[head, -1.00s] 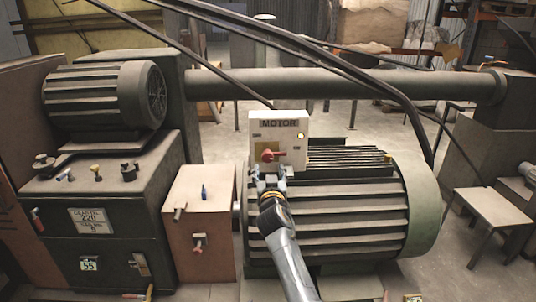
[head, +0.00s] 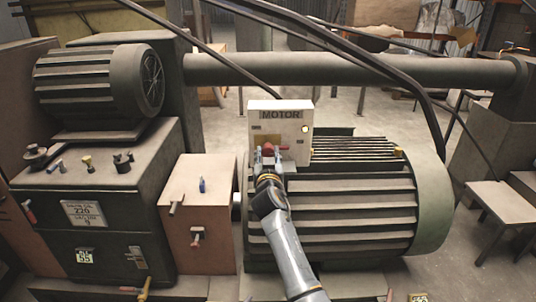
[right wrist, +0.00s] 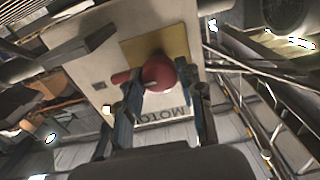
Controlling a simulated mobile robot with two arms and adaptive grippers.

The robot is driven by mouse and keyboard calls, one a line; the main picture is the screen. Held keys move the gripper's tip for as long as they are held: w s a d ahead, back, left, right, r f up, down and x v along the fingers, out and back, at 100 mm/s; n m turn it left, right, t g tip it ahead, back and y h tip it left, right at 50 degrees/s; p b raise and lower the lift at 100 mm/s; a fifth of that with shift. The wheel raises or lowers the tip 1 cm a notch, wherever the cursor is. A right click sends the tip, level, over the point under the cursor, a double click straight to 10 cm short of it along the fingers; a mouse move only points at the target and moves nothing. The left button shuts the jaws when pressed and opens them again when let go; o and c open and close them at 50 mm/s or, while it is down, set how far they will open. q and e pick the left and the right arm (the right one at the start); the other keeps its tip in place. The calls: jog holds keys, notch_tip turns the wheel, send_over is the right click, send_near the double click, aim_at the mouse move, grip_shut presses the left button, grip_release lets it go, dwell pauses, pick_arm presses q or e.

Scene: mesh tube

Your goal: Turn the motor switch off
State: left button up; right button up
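The white switch box (head: 295,118) marked MOTOR stands on the big ribbed motor (head: 340,205). A small yellow lamp (head: 304,129) on its upper right glows. The red switch knob (head: 268,149) is low on the box face, partly behind my right gripper (head: 265,163). In the right wrist view the lettering is upside down and the red knob (right wrist: 158,75) has its handle pointing left. My right gripper's fingers (right wrist: 163,98) are apart, one on each side of the knob. I cannot tell whether they touch it. My left gripper is in neither view.
A brown box (head: 198,225) with small levers and a dark machine (head: 95,205) stand to the left. A thick horizontal pipe (head: 330,70) and dark cables run behind and above the switch box. A small table (head: 500,205) stands at the right.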

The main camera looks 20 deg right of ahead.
jog(key=c, duration=0.5)
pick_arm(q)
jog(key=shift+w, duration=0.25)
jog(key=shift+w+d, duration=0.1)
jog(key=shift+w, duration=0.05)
pick_arm(e)
jog(key=shift+n, duration=0.3)
jog(key=n, duration=0.3)
jog(key=shift+n, duration=0.4)
jog(key=n, duration=0.3)
jog(key=shift+n, duration=0.3)
jog(key=n+p, duration=0.1)
jog(key=n, duration=0.3)
jog(key=shift+r, duration=0.1)
pick_arm(q)
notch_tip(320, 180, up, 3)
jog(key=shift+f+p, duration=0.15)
jog(key=shift+p, duration=0.7)
pick_arm(e)
jog(key=n, duration=0.5)
jog(key=shift+n, duration=0.4)
